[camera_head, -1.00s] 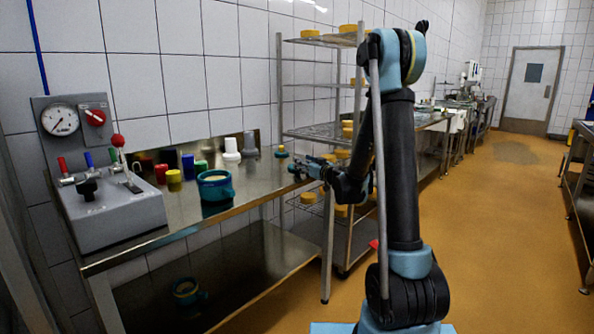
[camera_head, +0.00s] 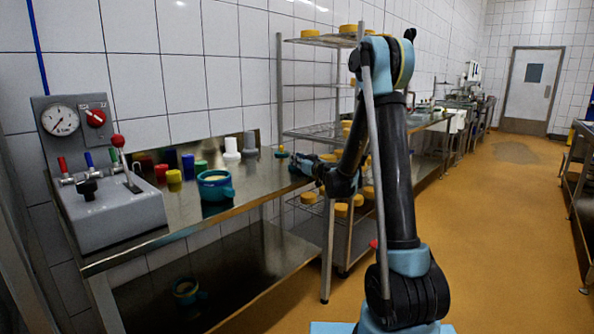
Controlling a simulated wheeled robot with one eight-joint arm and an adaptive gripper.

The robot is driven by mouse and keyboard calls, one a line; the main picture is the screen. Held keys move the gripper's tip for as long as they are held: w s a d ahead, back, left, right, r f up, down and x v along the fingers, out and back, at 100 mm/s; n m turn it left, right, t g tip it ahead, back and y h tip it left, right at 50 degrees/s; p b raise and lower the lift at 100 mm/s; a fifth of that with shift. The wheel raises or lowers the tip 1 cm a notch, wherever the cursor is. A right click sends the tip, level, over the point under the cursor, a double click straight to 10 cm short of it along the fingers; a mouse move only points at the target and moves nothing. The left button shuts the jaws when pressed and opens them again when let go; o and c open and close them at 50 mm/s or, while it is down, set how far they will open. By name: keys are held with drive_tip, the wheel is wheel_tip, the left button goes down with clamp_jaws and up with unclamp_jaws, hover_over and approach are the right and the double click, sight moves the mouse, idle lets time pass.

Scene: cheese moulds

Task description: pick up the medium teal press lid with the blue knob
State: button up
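A small teal lid-like piece (camera_head: 281,154) stands on the steel table (camera_head: 255,186) near its right end, by the back edge. The knob on it looks yellowish rather than blue, but it is too small to be sure. My gripper (camera_head: 296,165) is just right of and in front of this piece, low over the table's right end. A small gap seems to separate them. The fingers are too small and dark to show whether they are open or shut. I see no other teal lid clearly.
A teal mould with a handle (camera_head: 216,186) stands mid-table. Red (camera_head: 160,173), yellow (camera_head: 174,177), blue (camera_head: 188,167), green (camera_head: 201,169), white (camera_head: 231,152) and grey (camera_head: 250,148) pieces stand behind. A press (camera_head: 110,205) fills the left end. A cheese rack (camera_head: 320,130) stands right.

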drive_tip(key=shift+r, duration=0.15)
clamp_jaws()
wheel_tip(320, 180, up, 10)
drive_tip(key=shift+f, duration=0.1)
idle(0.3)
idle(0.4)
